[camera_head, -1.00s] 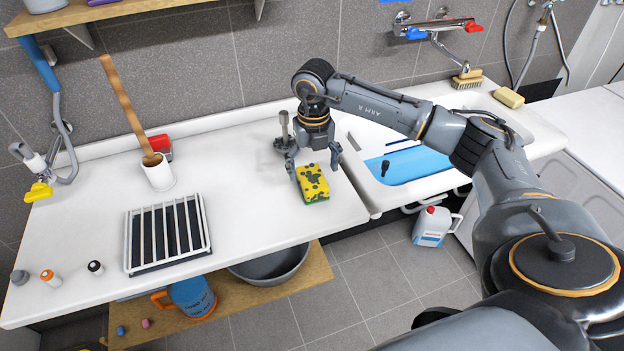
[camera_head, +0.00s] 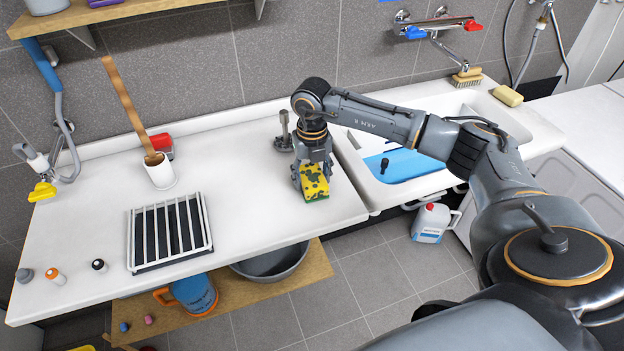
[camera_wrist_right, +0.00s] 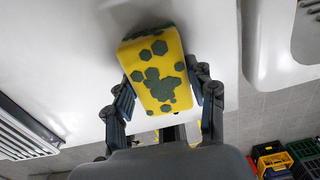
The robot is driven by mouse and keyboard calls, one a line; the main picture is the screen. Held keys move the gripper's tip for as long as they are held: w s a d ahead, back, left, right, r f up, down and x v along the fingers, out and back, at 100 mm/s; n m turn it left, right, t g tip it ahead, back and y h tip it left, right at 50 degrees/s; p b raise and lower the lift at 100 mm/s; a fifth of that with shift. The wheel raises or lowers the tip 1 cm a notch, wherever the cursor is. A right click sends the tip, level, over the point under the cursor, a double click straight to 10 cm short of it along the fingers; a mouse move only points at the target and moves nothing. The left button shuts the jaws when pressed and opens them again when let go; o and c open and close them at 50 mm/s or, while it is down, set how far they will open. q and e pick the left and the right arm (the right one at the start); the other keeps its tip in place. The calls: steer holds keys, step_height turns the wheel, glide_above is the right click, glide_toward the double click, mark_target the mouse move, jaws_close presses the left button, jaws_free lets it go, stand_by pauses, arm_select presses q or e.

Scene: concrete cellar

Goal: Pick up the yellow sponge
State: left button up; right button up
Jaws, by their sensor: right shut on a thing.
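The yellow sponge (camera_head: 315,184) has dark green patches and lies on the white counter near its front edge, left of the sink. My right gripper (camera_head: 312,172) is over it from above and shut on it. In the right wrist view the sponge (camera_wrist_right: 158,72) sits between the two fingers of the gripper (camera_wrist_right: 165,95), one at each long side. I cannot tell whether the sponge is lifted off the counter. My left gripper is not in view.
A grey metal piece (camera_head: 285,135) stands just behind the gripper. The sink (camera_head: 440,185) with a blue bottom is to the right. A white rack (camera_head: 131,240), a white cup (camera_head: 160,173) with a wooden handle and small bottles stand to the left. The counter between rack and sponge is clear.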

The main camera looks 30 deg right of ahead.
mark_target(312, 175)
steer(key=shift+r, duration=0.1)
steer(key=shift+r+b, duration=0.25)
steer(key=shift+b, duration=0.15)
step_height(312, 175, up, 2)
steer(key=shift+r+b, duration=0.15)
steer(key=shift+b, duration=0.5)
steer(key=s+r, duration=0.2)
steer(key=s+r+b, duration=0.1)
steer(key=s+r, duration=0.2)
steer(key=shift+d+r+b, duration=0.15)
steer(key=shift+r+b, duration=0.15)
steer(key=shift+r, duration=0.05)
steer(key=s+r+b, duration=0.2)
steer(key=s+r, duration=0.2)
steer(key=s, duration=0.5)
steer(key=shift+r, duration=0.15)
